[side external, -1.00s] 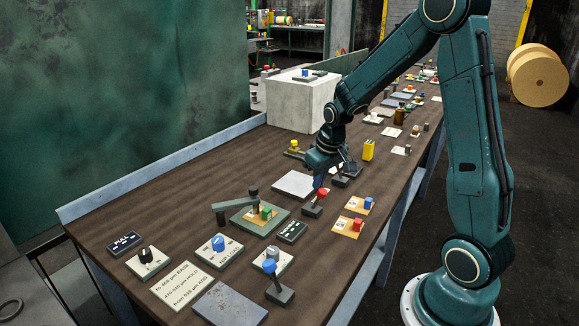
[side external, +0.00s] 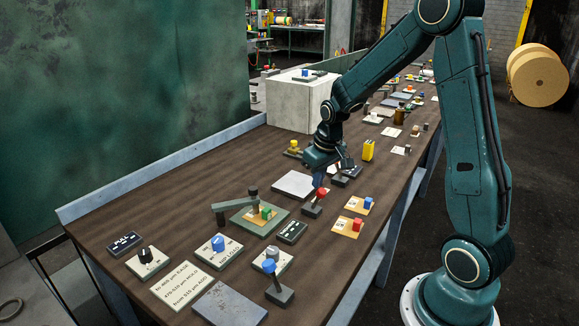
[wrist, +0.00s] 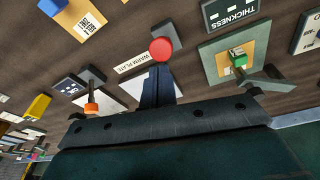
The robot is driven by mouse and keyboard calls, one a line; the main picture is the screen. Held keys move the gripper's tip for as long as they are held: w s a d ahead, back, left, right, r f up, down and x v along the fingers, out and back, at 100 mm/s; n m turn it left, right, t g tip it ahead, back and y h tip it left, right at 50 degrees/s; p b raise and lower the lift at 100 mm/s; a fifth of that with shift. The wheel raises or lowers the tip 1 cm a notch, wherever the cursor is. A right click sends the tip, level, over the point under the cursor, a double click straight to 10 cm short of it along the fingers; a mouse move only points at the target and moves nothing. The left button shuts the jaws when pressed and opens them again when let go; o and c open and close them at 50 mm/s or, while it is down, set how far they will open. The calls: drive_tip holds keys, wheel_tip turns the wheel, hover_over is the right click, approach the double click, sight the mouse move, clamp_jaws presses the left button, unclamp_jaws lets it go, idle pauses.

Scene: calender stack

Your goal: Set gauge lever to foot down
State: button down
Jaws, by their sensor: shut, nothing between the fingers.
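The thickness gauge (side external: 279,213) is a green plate with a grey arm over it and a green block (side external: 266,213) on it; it also shows in the wrist view (wrist: 208,62). Close to its right stands a lever with a red ball knob (side external: 322,192), on a dark base. The red knob (wrist: 162,49) is also in the wrist view. I cannot tell for certain which lever is the gauge lever. My gripper (side external: 318,182) is shut and empty, just above and behind the red knob. Its fingertips (wrist: 158,72) appear very near the knob; contact is unclear.
A dark thickness display (side external: 292,232) lies beside the gauge. A lever with an orange knob (wrist: 91,107) stands near the fingers. A blue-knobbed lever (side external: 274,286) is at the table's front. Blocks on orange cards (side external: 346,228) lie to the right. A concrete block (side external: 295,110) stands behind.

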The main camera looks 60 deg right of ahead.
drive_tip(key=s+v, duration=0.1)
drive_tip(key=v, duration=0.8)
drive_tip(key=shift+s+d, duration=0.3)
drive_tip(key=shift+s, duration=0.1)
idle(0.4)
drive_tip(key=s+a+r+n+t, duration=0.1)
drive_tip(key=s+a+r, duration=0.2)
drive_tip(key=s+a, duration=0.5)
drive_tip(key=s+a+r+n+t+y, duration=0.1)
drive_tip(key=s+a+r, duration=0.3)
drive_tip(key=s+a, duration=0.4)
drive_tip(key=shift+a+n+t, duration=0.45)
drive_tip(key=shift+n+t, duration=0.05)
drive_tip(key=shift+t, duration=0.1)
